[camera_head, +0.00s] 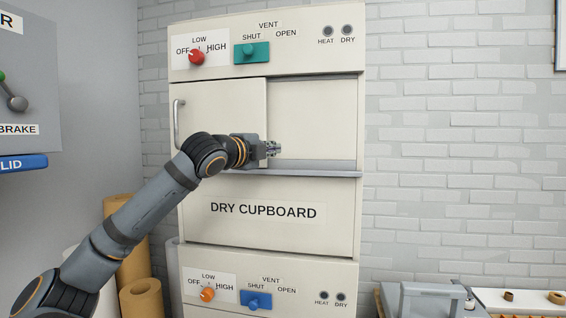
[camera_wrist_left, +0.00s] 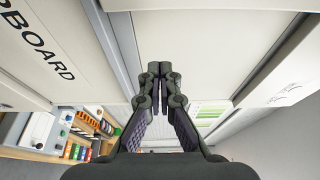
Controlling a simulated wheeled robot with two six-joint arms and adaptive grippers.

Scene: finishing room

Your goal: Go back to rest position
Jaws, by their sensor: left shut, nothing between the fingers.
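My left gripper (camera_head: 274,149) is shut and empty in front of the cream dry cupboard (camera_head: 235,232). In the head view it points right, just past the right edge of the cupboard's sliding door (camera_head: 222,105) and above the grey ledge (camera_head: 315,172). I cannot tell whether it touches the door edge. In the left wrist view the fingertips (camera_wrist_left: 160,70) are together with nothing between them. The door covers the left half of the front, and its handle (camera_head: 179,124) is at its left. My right gripper is out of view.
The upper panel has a red knob (camera_head: 196,58) and a teal vent slider (camera_head: 252,54). Below are an orange knob (camera_head: 207,294) and a blue slider (camera_head: 255,300). Brown rolls (camera_head: 141,299) stand at lower left. A bench (camera_head: 490,299) is at lower right.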

